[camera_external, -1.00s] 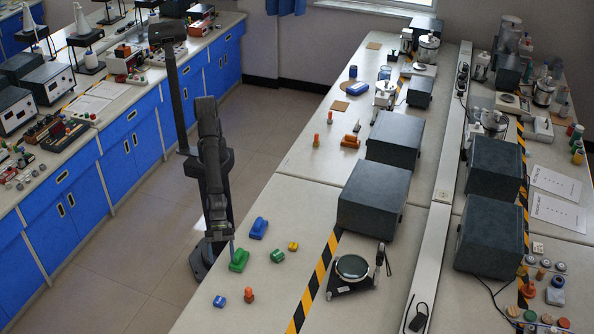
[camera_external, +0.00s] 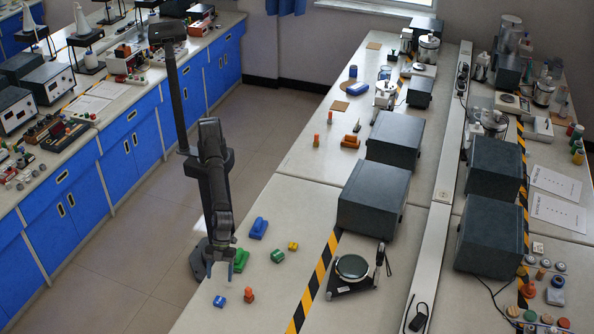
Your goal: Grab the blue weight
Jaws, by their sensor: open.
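A small blue weight (camera_external: 219,301) lies on the near left of the bench. A larger blue weight (camera_external: 258,228) lies farther back, behind the green one. My gripper (camera_external: 221,274) points down, open, with nothing seen between its fingers. In the picture it is just above the small blue weight and left of the large green weight (camera_external: 241,261). How high the fingertips are above the bench is hard to tell.
An orange weight (camera_external: 249,295) stands right of the small blue one. A small green weight (camera_external: 278,256) and a yellow one (camera_external: 293,246) lie farther right. A balance (camera_external: 352,270) and a dark box (camera_external: 373,195) stand beyond the striped tape. The bench around the weights is clear.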

